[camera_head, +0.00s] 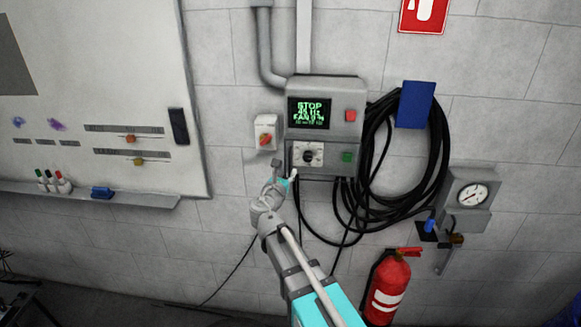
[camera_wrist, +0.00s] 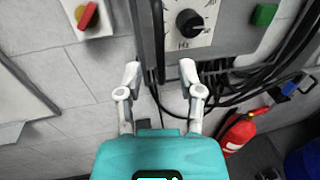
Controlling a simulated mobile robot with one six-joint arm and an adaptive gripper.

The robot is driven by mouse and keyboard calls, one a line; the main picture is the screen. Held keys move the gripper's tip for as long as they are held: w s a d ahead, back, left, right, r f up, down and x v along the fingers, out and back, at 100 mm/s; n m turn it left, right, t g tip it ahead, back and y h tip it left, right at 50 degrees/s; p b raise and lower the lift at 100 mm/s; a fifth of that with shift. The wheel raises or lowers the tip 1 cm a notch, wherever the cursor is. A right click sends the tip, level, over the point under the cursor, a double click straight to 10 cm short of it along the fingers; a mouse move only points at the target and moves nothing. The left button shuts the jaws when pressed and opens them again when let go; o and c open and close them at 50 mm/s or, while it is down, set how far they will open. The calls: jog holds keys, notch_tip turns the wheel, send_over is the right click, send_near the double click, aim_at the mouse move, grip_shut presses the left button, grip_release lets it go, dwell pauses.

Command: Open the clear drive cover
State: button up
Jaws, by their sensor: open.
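The grey drive box (camera_head: 325,90) hangs on the wall, with a lit green-text display (camera_head: 308,113), a red button (camera_head: 351,115), a black knob on a pale dial plate (camera_head: 316,160) and a green button (camera_head: 347,157). A clear cover is hard to make out; I cannot tell its edges or whether it is shut. My gripper (camera_head: 284,178) is just below the box's lower left corner. In the wrist view my gripper (camera_wrist: 160,75) is open and empty, its fingers below the knob (camera_wrist: 189,22) and a dark upright strip (camera_wrist: 152,40) at the box's left edge.
A small switch box with a red-and-yellow knob (camera_head: 265,133) sits left of the drive. Black cable coils (camera_head: 369,190) hang on the right, behind a blue panel (camera_head: 414,104). A whiteboard (camera_head: 95,75) is left.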

aim_at(290, 167)
jog(key=shift+x, duration=1.95)
jog(key=shift+c, duration=0.2)
grip_shut()
